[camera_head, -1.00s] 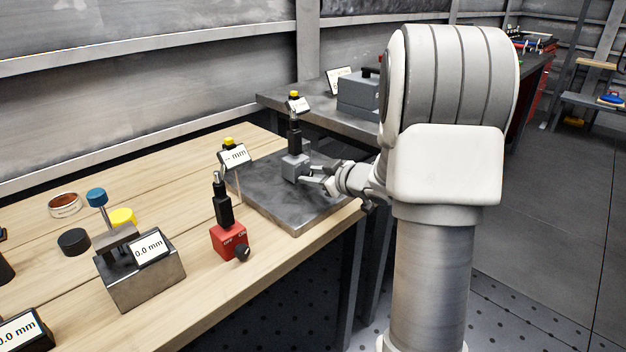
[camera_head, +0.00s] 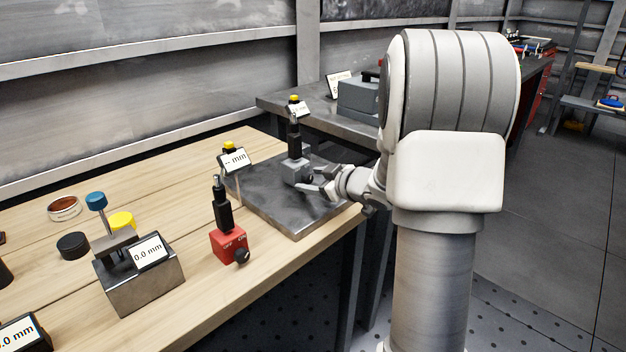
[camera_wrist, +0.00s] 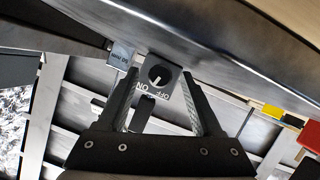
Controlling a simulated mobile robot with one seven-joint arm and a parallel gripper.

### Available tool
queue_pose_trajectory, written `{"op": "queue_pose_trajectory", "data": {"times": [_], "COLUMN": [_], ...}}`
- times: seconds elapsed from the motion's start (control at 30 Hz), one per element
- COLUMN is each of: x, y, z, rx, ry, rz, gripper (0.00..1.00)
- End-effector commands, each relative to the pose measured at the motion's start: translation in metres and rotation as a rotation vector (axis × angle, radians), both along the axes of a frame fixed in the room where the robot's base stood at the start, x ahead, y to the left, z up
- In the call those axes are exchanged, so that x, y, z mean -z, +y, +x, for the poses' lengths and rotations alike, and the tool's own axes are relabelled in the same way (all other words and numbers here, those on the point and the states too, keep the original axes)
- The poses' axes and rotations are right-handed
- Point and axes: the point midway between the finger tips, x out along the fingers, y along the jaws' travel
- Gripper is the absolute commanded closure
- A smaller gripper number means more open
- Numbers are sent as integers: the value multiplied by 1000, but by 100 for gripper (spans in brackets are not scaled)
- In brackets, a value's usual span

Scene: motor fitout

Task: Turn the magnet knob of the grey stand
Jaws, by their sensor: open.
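The grey stand (camera_head: 295,169) is a small grey block with a black post, upright on a dark metal plate (camera_head: 265,205). Its black round magnet knob (camera_wrist: 158,75) faces my wrist camera, with a pale pointer mark and upside-down ON and OFF labels beside it. My gripper (camera_wrist: 160,82) is open and empty. In the wrist view its two fingers lie to either side of the knob, with visible space on both sides. In the head view my gripper (camera_head: 318,188) is at the right front of the stand, and the knob is hidden.
A red stand (camera_head: 229,243) with a black knob stands on the wooden bench (camera_head: 190,285), left of the plate. A steel block with a display (camera_head: 150,287) and several caps are further left. A display reading dashes (camera_head: 234,160) stands at the plate's left. A grey box (camera_head: 358,100) is behind.

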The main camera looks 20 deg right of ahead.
Motion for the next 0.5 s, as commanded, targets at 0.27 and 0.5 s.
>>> {"op": "queue_pose_trajectory", "data": {"times": [0.27, 0.5], "x": [-18, -40], "y": [-8, -20], "z": [-33, -88], "rx": [5, 5], "ry": [0, 0], "rz": [0, -1], "gripper": [33, 33]}}
